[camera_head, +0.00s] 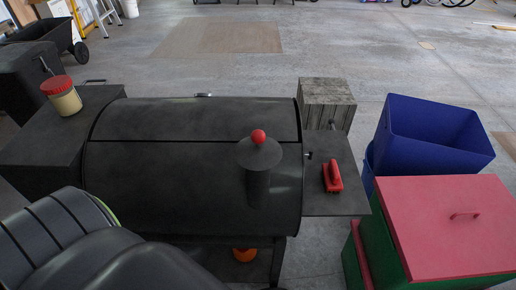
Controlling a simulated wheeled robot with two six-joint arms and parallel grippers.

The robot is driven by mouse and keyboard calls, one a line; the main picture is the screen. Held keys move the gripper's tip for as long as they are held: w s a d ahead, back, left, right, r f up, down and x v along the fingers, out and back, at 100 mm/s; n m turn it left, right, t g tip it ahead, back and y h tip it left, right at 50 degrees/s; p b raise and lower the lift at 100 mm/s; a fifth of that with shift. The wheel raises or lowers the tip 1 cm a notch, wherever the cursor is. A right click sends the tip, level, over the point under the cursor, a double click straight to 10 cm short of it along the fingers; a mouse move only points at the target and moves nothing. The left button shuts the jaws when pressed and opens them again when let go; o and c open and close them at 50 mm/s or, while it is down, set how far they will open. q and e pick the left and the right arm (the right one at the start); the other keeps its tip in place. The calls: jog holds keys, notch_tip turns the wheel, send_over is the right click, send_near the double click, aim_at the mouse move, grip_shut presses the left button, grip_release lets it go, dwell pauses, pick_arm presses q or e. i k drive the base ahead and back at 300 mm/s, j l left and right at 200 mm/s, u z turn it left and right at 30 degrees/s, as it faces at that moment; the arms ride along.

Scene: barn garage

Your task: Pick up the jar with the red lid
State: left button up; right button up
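The jar with the red lid (62,94) stands at the left of the camera_head view, slightly tilted in the picture. It has a cream or yellowish body and a wide red lid. It is on the dark left side shelf (50,135) of a black barrel grill. Nothing covers it. Neither my left nor my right gripper shows in this view.
The black grill (190,180) fills the middle, with a chimney (258,180) topped by a red ball (258,136). A red brush (332,176) lies on its right shelf. A blue bin (430,135) and a red-lidded green box (450,225) stand right. Open floor lies behind.

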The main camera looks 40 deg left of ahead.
aim_at(60, 90)
jog(key=u, duration=2.4)
